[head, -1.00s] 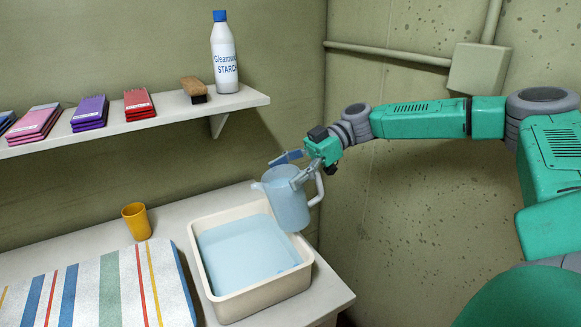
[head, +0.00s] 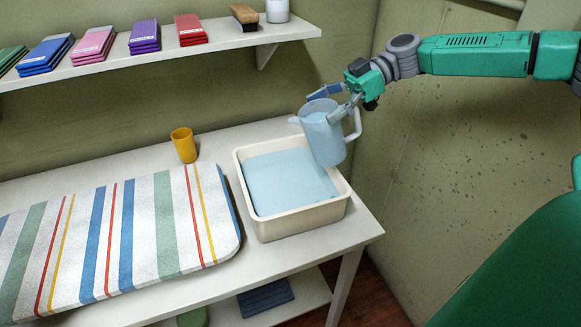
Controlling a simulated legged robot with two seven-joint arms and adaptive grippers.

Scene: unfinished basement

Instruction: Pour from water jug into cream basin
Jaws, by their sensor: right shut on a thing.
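The water jug (head: 323,138) is pale blue and translucent, with a spout at its left and a handle at its right. My right gripper (head: 346,102) is shut on the jug and holds it above the right part of the basin, tilted slightly. The cream basin (head: 300,222) stands at the right end of the table with light blue water (head: 285,182) in it. I see no stream between the spout and the basin. My left gripper is not in view.
A yellow cup (head: 184,146) stands behind the striped ironing pad (head: 120,235), left of the basin. A wall shelf (head: 225,40) above holds cloth stacks, a brush (head: 244,17) and a bottle (head: 277,10). The concrete wall is close on the right.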

